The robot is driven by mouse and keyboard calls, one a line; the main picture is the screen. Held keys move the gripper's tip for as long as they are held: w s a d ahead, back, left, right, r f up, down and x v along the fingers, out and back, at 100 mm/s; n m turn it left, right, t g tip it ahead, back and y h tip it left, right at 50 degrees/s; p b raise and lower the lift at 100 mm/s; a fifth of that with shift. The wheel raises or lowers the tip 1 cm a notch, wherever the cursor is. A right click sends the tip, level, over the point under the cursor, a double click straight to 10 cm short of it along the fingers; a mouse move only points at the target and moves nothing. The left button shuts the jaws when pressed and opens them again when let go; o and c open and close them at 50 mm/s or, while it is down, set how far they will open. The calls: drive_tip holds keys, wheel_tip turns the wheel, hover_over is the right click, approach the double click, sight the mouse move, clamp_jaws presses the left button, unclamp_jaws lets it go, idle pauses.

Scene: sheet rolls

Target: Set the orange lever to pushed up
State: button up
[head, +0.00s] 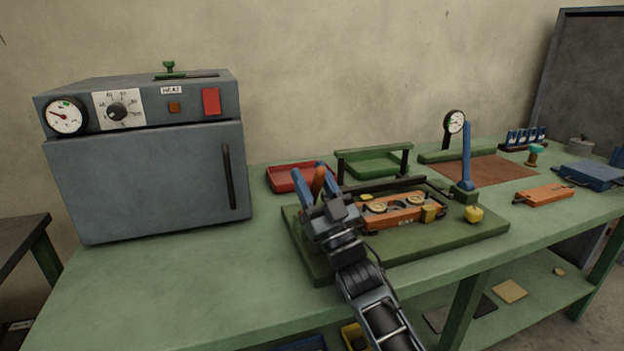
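The orange lever (318,182) stands up at the left end of the dark green fixture board on the bench. Its upper part shows between my gripper's blue fingers; its lower part and pivot are hidden behind my gripper. My gripper (316,187) is at the lever, with one finger to each side of it in the picture. The fingers are apart, wider than the lever. I cannot tell whether either finger touches it.
The fixture board (450,237) carries an orange block (388,212), yellow knobs and a tall blue lever (466,160) on the right. A red tray (290,177) and green tray (378,165) lie behind. A grey oven (150,170) stands left. The bench's front left is clear.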

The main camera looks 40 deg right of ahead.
wheel_tip(320, 180, up, 5)
drive_tip(key=shift+s+d+f, duration=0.1)
drive_tip(key=shift+d+f, duration=0.05)
drive_tip(key=o, duration=0.5)
drive_tip(key=s+d+r+p, duration=0.2)
drive_tip(key=s+d+r, duration=0.1)
drive_tip(key=d, duration=0.1)
drive_tip(key=s+d+r+p, duration=0.1)
drive_tip(key=s+d, duration=0.1)
drive_tip(key=s+d+r+p, duration=0.1)
drive_tip(key=s+d+r, duration=0.1)
drive_tip(key=shift+s+d+r, duration=0.15)
drive_tip(key=shift+d, duration=0.25)
drive_tip(key=c, duration=0.5)
drive_tip(key=shift+c, duration=0.2)
